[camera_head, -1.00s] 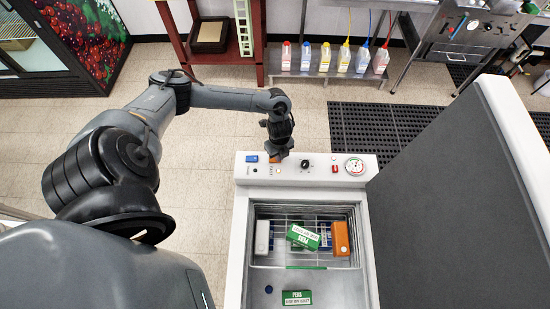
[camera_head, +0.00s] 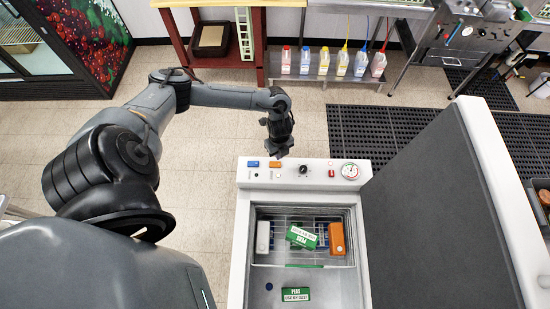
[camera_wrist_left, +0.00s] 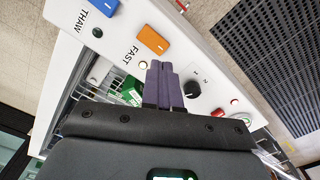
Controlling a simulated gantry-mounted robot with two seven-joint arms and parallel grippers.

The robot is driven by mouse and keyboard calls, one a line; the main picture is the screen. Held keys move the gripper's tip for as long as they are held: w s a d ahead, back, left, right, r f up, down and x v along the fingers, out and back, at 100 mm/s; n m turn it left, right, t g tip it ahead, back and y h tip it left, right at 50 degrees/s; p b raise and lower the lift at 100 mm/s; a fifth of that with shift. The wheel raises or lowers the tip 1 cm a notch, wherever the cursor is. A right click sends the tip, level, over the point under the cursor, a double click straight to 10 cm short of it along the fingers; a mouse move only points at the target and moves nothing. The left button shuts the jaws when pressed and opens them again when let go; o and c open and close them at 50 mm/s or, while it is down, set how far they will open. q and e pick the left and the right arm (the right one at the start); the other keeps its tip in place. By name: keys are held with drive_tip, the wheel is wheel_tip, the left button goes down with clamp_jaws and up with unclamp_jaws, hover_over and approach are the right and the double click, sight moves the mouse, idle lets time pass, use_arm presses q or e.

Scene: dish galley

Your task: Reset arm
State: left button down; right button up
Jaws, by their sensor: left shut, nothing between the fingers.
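My left arm comes in from the left in the head view. Its gripper (camera_head: 278,151) hangs just behind the back edge of the control panel (camera_head: 340,180). In the left wrist view the gripper's fingers (camera_wrist_left: 163,85) are together with nothing between them, in front of the panel. An orange switch (camera_wrist_left: 153,40) marked FAST and a blue switch (camera_wrist_left: 103,12) marked THAW show there. A black knob (camera_wrist_left: 192,89) is beside the fingertips. My right gripper is not in view.
The open machine's basin (camera_head: 325,285) holds a wire basket with green, orange and white boxes. A green box (camera_head: 296,295) lies in front of the basket. A large dark lid (camera_head: 430,200) stands at right. Several bottles (camera_head: 323,60) stand on a low shelf behind.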

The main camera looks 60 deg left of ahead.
use_arm(q)
drive_tip(key=shift+r, duration=0.3)
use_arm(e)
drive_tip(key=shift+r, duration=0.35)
